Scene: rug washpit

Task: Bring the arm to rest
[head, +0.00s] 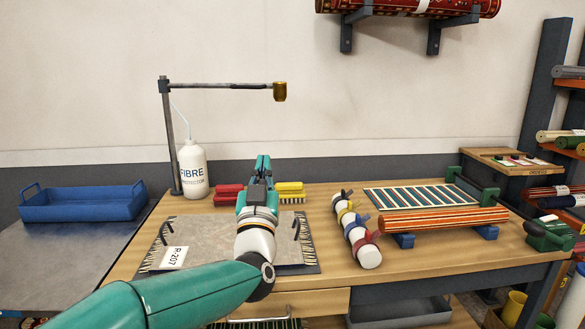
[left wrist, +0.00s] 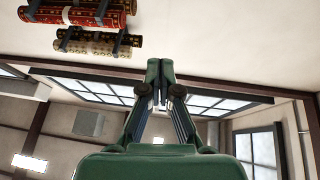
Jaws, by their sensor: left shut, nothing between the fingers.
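My left arm comes in from the lower left in the head view. Its gripper (head: 262,163) points up and away, above the back part of the workbench. The fingers are shut with nothing between them. In the left wrist view the gripper (left wrist: 160,70) shows with its fingertips together, against the wall and ceiling windows. The arm hides part of the grey rug (head: 205,235) with the R-207 tag on the bench. My right gripper is not in view.
A white bottle (head: 193,170) and a lamp-like post (head: 170,130) stand left. A white roll with clips (head: 358,232), a striped rug (head: 420,197) and a rolled rug (head: 445,220) lie right. A blue tray (head: 82,210) sits far left.

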